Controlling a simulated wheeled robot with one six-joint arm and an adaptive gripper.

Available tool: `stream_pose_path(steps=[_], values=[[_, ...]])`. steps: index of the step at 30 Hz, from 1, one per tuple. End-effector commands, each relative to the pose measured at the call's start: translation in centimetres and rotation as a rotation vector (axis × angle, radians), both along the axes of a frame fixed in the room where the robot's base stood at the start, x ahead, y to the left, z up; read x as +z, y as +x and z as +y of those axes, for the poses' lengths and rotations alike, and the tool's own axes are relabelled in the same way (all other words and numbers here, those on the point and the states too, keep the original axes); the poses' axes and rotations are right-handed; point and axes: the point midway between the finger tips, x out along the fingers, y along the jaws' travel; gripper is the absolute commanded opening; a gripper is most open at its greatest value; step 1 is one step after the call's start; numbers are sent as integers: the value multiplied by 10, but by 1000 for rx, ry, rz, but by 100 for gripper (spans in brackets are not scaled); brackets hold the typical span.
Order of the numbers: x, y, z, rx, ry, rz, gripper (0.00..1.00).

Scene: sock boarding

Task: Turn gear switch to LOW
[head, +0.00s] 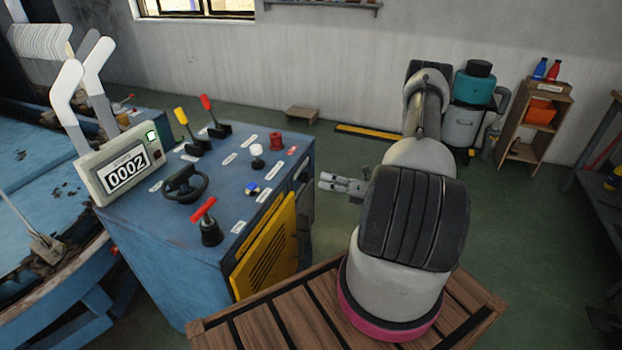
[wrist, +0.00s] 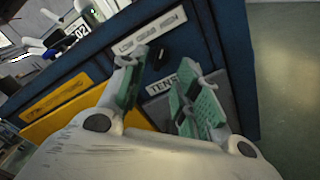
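The gear switch (wrist: 161,57) is a small black knob on the dark blue side panel, below a white label reading LOW GEAR HIGH (wrist: 150,31) in the wrist view. Which way the switch points is too small to tell. My gripper (wrist: 160,72) is open, with its green-padded fingers spread and nothing between them. The switch shows just beyond the gap between the fingertips; I see no clear contact. In the head view my gripper (head: 325,182) is beside the right side of the blue control cabinet (head: 165,245), and the switch cannot be made out there.
A label starting TENS (wrist: 172,82) sits below the switch, partly hidden by a finger. Yellow panels (wrist: 65,105) are at the left. Levers, a black handwheel (head: 184,184) and a counter reading 0002 (head: 126,170) are on the cabinet top.

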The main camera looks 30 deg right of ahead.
Motion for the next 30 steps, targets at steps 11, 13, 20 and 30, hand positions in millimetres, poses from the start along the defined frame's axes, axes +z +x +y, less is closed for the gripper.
stream_pose_path(steps=[11,13,20,30], values=[[0,42,34,2,-3,-1,32],[0,45,35,2,-3,-1,32],[0,45,36,1,-3,-1,32],[0,45,36,1,-3,-1,0]])
